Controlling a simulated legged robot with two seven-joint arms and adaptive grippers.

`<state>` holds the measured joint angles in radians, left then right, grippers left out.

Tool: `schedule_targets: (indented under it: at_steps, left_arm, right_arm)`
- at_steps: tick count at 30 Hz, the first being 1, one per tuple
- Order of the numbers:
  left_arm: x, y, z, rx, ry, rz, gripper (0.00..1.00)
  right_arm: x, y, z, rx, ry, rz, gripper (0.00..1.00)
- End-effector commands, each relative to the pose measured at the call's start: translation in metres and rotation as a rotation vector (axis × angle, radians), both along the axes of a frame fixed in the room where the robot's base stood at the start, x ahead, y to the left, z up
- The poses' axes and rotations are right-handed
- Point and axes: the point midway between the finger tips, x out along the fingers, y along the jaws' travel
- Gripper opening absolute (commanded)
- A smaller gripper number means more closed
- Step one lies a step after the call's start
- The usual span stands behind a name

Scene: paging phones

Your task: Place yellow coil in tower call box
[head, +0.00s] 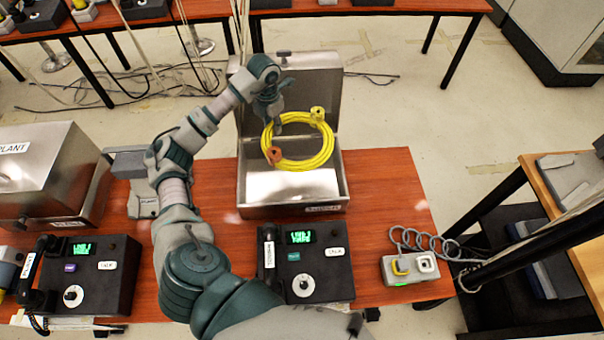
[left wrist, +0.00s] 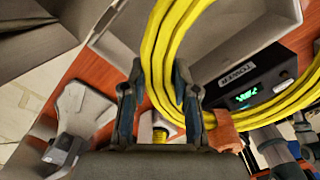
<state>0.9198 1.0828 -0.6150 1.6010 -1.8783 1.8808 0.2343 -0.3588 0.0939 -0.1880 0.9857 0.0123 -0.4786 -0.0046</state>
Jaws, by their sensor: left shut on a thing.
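The yellow coil (head: 327,153), a looped cable with an orange tie and yellow plug ends, hangs over the open metal call box (head: 292,212) in the head view. My left gripper (head: 273,122) is shut on the upper left part of the coil. In the left wrist view the coil's strands (left wrist: 175,35) pass between the fingers of my left gripper (left wrist: 159,75). The box's lid stands raised behind the coil. The box's front label is too small to read surely. In the left wrist view a label on a black desk phone (left wrist: 262,75) reads TOWER. My right gripper is out of view.
A closed metal box (head: 45,175) stands at the left of the red-brown table (head: 385,185). Two black phones, one left (head: 88,270) and one in front of the open box (head: 315,270), line the near edge. A small grey unit (head: 415,277) with a coiled cord sits at right.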

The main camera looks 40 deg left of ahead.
Motion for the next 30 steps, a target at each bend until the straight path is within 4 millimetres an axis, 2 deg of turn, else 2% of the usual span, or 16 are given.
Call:
schedule_targets:
  at_steps: [1,9,14,17,24,30]
  left_arm:
    - [0.001,0.0,-0.019,-0.001,0.005,0.0,0.0]
    - [0.002,0.003,-0.06,-0.005,0.021,0.0,0.0]
    - [0.002,0.003,-0.073,-0.005,0.025,0.0,0.0]
    - [0.002,0.003,-0.091,-0.006,0.029,0.0,0.0]
    - [0.002,-0.001,-0.157,-0.005,0.028,0.0,0.0]
    - [0.002,0.0,-0.197,-0.003,0.025,0.0,0.0]
  right_arm:
    - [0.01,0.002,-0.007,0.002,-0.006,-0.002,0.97]
    - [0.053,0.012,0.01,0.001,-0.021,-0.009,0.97]
    - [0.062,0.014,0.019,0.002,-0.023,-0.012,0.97]
    - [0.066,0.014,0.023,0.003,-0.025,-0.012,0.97]
    - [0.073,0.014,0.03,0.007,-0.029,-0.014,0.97]
    - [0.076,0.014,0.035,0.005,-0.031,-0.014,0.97]
